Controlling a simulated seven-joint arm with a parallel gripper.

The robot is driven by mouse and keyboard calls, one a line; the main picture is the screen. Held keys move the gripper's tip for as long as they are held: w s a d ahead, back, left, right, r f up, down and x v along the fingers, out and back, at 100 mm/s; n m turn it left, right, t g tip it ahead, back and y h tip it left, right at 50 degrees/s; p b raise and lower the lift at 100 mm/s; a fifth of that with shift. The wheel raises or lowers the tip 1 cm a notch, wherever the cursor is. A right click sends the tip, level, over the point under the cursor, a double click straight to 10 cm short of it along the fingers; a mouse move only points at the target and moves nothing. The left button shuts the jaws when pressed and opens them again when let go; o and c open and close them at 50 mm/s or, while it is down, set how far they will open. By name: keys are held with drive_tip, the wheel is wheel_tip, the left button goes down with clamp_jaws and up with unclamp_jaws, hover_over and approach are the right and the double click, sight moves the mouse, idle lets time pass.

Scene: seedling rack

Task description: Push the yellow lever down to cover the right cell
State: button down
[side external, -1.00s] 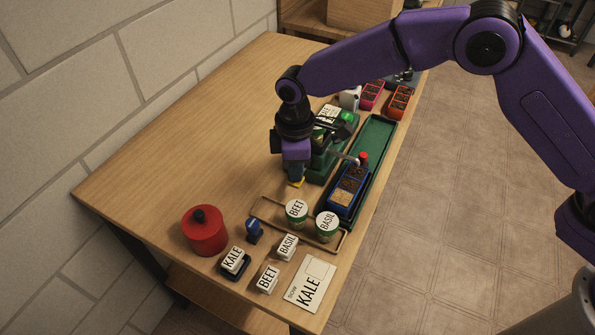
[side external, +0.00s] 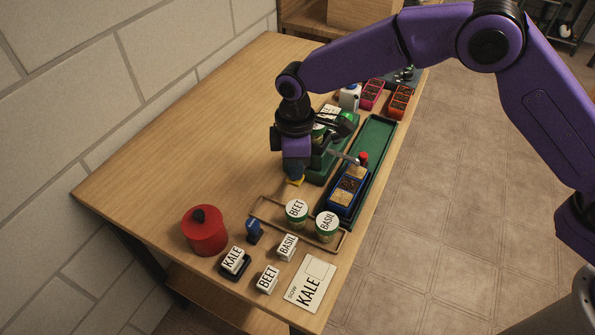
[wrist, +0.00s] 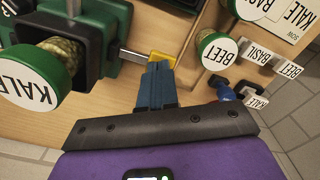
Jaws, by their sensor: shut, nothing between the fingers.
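The yellow lever end (side external: 296,182) sticks out from the left side of the green seeder (side external: 322,166). In the wrist view the yellow pad (wrist: 161,60) sits at the end of a grey bar. My gripper (wrist: 158,68) is shut and empty, its blue fingertips at the yellow pad, overlapping it; firm contact cannot be told. The blue cell tray (side external: 348,187) stands in the long green trough right of the seeder. Its nearest and farthest cells look tan, and the middle one looks dark. A KALE jar (wrist: 28,80) sits on the seeder.
BEET (side external: 297,211) and BASIL (side external: 327,225) jars stand in a wooden tray in front. A red pot (side external: 204,231), label stamps and a KALE card (side external: 310,286) lie nearer. A red knob (side external: 363,159) is beside the cell tray. The table's left part is clear.

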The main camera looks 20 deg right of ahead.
drive_tip(key=shift+r, duration=2.8)
drive_tip(key=shift+s+d+r, duration=0.1)
drive_tip(key=shift+d+r, duration=0.05)
drive_tip(key=shift+r, duration=0.05)
drive_tip(key=s+d+r+m, duration=0.1)
drive_tip(key=s+d+r, duration=0.2)
drive_tip(key=s+d, duration=1.1)
drive_tip(key=s+d+r+m, duration=0.1)
drive_tip(key=s+d+r, duration=0.2)
drive_tip(key=s+d, duration=1.2)
drive_tip(key=d, duration=0.4)
drive_tip(key=shift+d, duration=0.15)
